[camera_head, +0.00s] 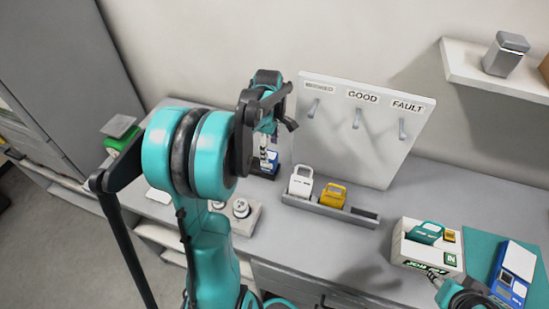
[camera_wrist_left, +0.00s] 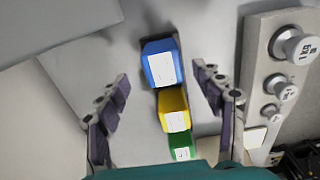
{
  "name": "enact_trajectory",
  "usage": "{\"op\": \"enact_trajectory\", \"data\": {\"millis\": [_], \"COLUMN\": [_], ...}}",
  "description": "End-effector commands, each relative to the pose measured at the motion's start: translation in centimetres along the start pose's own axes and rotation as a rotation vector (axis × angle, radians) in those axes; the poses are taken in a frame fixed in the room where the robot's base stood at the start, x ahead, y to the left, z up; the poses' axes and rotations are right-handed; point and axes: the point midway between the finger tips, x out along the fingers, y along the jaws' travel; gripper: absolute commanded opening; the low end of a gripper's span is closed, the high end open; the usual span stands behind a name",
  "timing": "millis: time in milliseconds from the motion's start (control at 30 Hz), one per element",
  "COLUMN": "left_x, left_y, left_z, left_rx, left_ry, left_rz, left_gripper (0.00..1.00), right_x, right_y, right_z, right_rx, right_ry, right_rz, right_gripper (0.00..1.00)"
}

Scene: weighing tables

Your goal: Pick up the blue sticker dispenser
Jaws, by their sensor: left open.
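The blue sticker dispenser (camera_wrist_left: 160,66) has a white label and heads a row of three in the left wrist view. It lies between the spread fingers of my left gripper (camera_wrist_left: 161,86), with clear space visible on both sides. In the head view, part of the blue dispenser (camera_head: 272,157) shows behind my left gripper (camera_head: 267,148), which points down over it; the rest is hidden. My left gripper is open and empty. What seems to be my right gripper (camera_head: 450,285) shows only in part at the lower right; its jaws are not clear.
Yellow (camera_wrist_left: 174,108) and green (camera_wrist_left: 182,146) dispensers stand beside the blue one. A weight block (camera_wrist_left: 262,90) is to the right. In the head view, a labelled board (camera_head: 350,150), a long tray (camera_head: 325,210) and a white box (camera_head: 410,252) stand on the grey table.

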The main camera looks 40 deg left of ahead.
Motion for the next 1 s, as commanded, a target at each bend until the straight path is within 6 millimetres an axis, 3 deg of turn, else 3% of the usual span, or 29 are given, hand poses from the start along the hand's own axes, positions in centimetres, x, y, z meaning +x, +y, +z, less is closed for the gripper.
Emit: {"op": "enact_trajectory", "data": {"millis": [367,600,833,867,1000], "left_x": [4.0,7.6,7.8,7.8,7.7], "left_y": [0.0,-0.1,-0.1,-0.1,-0.1], "left_z": [-0.1,0.0,0.0,0.0,0.0], "left_rx": [-0.013,-0.012,-0.012,-0.012,-0.012], "left_ry": [-0.001,-0.001,-0.001,-0.001,0.0], "left_rz": [-0.004,-0.003,-0.003,-0.003,-0.003], "left_gripper": [0.67,0.67,0.67,0.65,0.28], "right_x": [1.2,2.3,2.2,2.2,2.2], "right_y": [0.0,0.0,0.0,0.0,0.0], "right_z": [0.9,1.7,1.6,1.6,1.6], "right_rx": [0.0,0.0,0.0,0.0,0.0], "right_ry": [0.0,0.0,0.0,0.0,0.0], "right_rz": [0.0,0.0,0.0,0.0,0.0], "right_gripper": [0.4,0.4,0.4,0.4,0.4]}}
